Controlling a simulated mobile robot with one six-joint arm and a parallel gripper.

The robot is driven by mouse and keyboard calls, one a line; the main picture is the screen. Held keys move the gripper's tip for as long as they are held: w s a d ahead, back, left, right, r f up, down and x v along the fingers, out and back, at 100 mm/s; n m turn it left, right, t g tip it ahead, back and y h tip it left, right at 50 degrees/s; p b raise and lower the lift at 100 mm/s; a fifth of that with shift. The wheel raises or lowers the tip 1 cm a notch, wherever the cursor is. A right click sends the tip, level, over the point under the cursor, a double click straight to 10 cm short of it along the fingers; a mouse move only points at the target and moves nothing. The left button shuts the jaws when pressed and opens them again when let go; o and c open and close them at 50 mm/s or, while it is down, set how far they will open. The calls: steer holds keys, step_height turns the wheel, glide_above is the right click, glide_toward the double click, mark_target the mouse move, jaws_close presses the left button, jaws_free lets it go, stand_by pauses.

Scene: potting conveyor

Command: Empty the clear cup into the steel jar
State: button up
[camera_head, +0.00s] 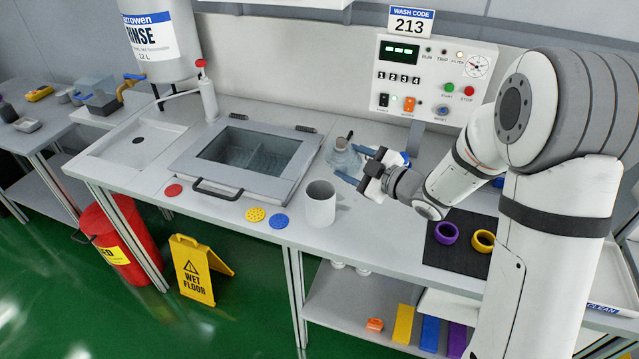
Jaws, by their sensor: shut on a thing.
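The clear cup (341,157) is right of the sink, near the middle of the bench. My gripper (351,164) reaches it from the right, with its blue fingers shut on it. The cup looks roughly upright; its contents and whether its base touches the bench are hard to tell. The steel jar (320,204), a plain pale grey cylinder, stands upright and open at the bench's front edge, in front of the cup and a little left of it. The inside bottom of the jar is hidden.
A lidded sink (190,160) with a front handle lies left. Red (173,190), yellow (255,214) and blue (279,221) discs lie along the front edge. A control panel (425,85) stands behind. A dark mat (438,254) with purple and yellow rings is right.

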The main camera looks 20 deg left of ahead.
mark_target(362, 162)
steer(key=shift+m, duration=0.8)
steer(key=f+b, duration=0.2)
steer(key=w+f, duration=0.1)
steer(key=f, duration=0.1)
steer(key=shift+d+b, duration=0.3)
steer(key=shift+b, duration=0.1)
steer(key=shift+w+d+r+m+y+p, duration=0.3)
steer(key=shift+w+r+m+p, duration=0.25)
steer(key=shift+p, duration=0.4)
steer(key=shift+w+d+r+m+p, duration=0.25)
steer(key=shift+d+r+m+p, duration=0.1)
steer(key=shift+m+p, duration=0.5)
steer(key=shift+w+d+f+m+y, duration=0.15)
steer(key=shift+w+f+m+y, duration=0.1)
steer(key=shift+m, duration=0.4)
steer(key=shift+w+d+f+m+y, duration=0.1)
steer(key=shift+w+f+m+y, duration=0.15)
steer(key=shift+m, duration=0.4)
